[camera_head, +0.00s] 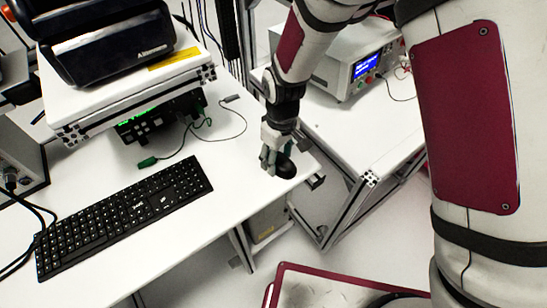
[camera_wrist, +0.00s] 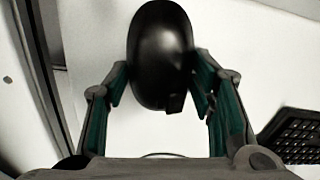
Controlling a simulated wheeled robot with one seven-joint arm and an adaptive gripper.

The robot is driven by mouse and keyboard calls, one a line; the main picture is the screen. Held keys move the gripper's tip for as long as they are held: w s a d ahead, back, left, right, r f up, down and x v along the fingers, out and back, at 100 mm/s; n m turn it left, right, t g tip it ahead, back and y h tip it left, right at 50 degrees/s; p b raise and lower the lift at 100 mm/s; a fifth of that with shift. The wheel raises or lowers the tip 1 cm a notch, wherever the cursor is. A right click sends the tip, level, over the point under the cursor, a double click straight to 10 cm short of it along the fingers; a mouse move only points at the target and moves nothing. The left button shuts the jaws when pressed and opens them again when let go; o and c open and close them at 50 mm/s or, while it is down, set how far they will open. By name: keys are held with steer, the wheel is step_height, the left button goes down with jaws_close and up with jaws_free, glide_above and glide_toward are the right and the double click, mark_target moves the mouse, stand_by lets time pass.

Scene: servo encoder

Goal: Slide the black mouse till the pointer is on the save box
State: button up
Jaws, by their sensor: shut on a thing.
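The black mouse (camera_head: 286,167) lies on the white table near its right edge in the head view. It also shows in the wrist view (camera_wrist: 160,50) as a glossy black oval at the top middle. My gripper (camera_head: 269,158) is down at the table, shut on the mouse. In the wrist view the two fingers (camera_wrist: 160,80) stand one on each side of it.
A black keyboard (camera_head: 125,212) lies to the left on the white table (camera_head: 215,215); its corner shows in the wrist view (camera_wrist: 298,135). A green-tipped cable (camera_head: 148,162) lies behind it. A power supply (camera_head: 345,62) stands on another table at the right. Bare table lies between keyboard and mouse.

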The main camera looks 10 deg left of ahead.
steer(key=shift+w+d, duration=0.45)
steer(key=shift+d, duration=0.15)
steer(key=shift+w+d, duration=0.4)
steer(key=shift+d, duration=0.2)
steer(key=o, duration=1.3)
steer(key=shift+c, duration=0.2)
steer(key=shift+r, duration=0.1)
